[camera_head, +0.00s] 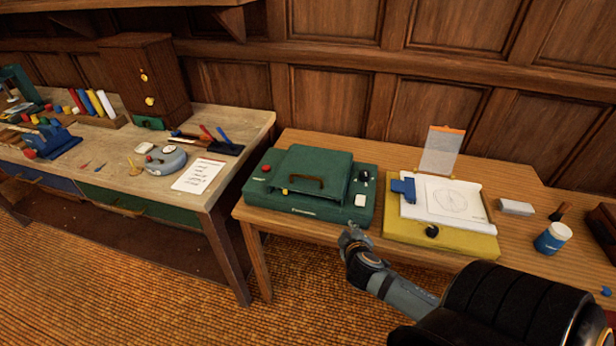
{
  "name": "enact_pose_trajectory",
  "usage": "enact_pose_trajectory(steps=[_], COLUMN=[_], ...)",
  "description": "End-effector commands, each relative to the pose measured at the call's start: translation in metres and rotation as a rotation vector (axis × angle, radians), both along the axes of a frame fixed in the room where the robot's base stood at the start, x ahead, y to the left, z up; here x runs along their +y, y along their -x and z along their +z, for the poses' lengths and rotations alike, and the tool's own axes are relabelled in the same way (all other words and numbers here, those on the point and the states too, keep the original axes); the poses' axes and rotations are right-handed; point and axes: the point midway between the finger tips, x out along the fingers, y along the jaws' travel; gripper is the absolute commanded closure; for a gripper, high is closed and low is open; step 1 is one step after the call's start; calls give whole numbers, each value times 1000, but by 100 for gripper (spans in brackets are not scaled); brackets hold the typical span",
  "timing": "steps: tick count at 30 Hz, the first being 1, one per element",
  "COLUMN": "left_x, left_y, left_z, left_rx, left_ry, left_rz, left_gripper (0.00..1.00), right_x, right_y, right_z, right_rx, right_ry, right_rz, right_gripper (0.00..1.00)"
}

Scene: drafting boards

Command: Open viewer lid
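A green viewer (258,190) sits on the right-hand wooden table. Its green lid (318,160) has a brown handle (306,182) on the side facing me. The lid looks down over the body; I cannot tell whether it is slightly raised. My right gripper (352,232) is just in front of the table's front edge, below and right of the handle and apart from it. Its fingers are small and dark here, so I cannot tell whether they are open or shut. My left gripper is not in view.
A yellow drafting board (440,238) with a drawing sheet stands right of the viewer. A white and blue cup (553,238) and a grey block (516,207) lie farther right. The left workbench (240,127) holds several tools and a paper note (199,176).

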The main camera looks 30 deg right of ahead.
Motion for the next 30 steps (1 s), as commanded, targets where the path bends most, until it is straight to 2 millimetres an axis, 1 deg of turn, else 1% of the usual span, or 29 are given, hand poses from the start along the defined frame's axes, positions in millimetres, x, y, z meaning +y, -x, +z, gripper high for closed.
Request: enact_pose_trajectory(steps=[1, 4, 6, 9, 10, 12, 15, 20, 23, 25, 26, 30], left_x=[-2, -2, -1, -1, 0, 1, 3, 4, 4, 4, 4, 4], left_y=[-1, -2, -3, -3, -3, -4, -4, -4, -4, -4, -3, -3], left_z=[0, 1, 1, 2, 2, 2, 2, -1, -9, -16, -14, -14], left_rx=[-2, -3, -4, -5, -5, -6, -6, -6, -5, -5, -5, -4], left_ry=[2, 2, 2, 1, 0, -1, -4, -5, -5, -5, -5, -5], left_rz=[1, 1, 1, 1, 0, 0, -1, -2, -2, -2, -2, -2], left_gripper=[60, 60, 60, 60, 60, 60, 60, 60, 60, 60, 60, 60], right_x=[-8, -8, -1, 14, 19, 28, 33, 32, 30, 31, 29, 28], right_y=[-14, -39, -53, -68, -71, -75, -77, -81, -93, -106, -111, -134], right_z=[19, 53, 72, 92, 96, 102, 104, 102, 99, 97, 98, 98], right_rx=[-49, -143, -190, -235, -242, -254, -258, -259, -260, -268, -262, -266], right_ry=[88, 239, 329, 437, 462, 502, 527, 526, 525, 522, 522, 519], right_rz=[71, 230, 347, 509, 552, 626, 671, 667, 662, 663, 660, 660], right_gripper=[80, 80, 80, 80, 80, 80, 80, 80, 80, 80, 80, 80])
